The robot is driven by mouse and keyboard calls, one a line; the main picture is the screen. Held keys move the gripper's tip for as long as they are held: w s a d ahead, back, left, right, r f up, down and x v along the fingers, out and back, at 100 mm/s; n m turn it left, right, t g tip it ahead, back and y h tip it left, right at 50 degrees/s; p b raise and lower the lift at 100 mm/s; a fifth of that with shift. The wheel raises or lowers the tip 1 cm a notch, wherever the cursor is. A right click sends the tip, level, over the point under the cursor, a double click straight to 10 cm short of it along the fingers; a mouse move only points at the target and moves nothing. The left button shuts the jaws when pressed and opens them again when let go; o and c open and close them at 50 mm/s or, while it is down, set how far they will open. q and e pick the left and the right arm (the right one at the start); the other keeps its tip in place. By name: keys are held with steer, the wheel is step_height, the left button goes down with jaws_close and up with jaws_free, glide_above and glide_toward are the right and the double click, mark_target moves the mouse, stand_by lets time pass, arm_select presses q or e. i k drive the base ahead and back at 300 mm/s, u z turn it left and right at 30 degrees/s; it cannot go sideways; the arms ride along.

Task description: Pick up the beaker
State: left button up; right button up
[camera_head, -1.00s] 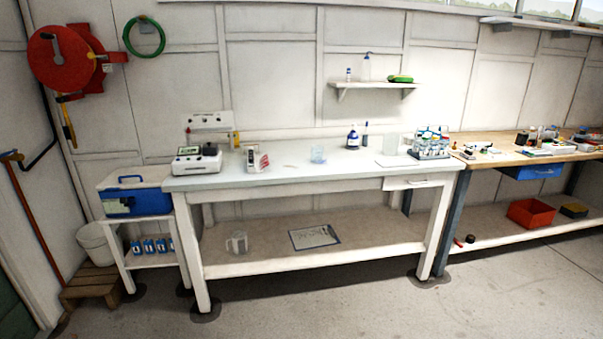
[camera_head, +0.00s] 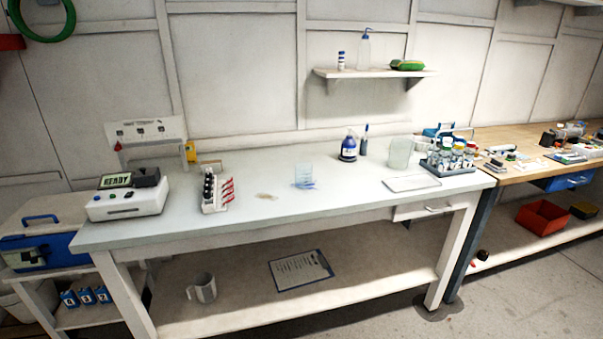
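A small clear beaker (camera_head: 304,174) with a bluish tint stands upright near the middle of the white workbench top (camera_head: 345,188). A larger translucent container (camera_head: 401,152) stands farther right on the bench, near the back; I cannot tell whether it is also a beaker. Neither of my grippers is in view, and nothing touches the small beaker.
A rack of vials (camera_head: 217,190) stands left of the beaker, and an instrument reading READY (camera_head: 127,194) is at the left end. A blue-labelled bottle (camera_head: 348,147) stands behind right. A bottle rack (camera_head: 449,158) is at the right end. The bench front before the beaker is clear.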

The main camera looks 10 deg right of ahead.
mark_target(303, 171)
steer(key=z, duration=2)
steer(key=i, duration=2.55)
steer(key=u, duration=2.2)
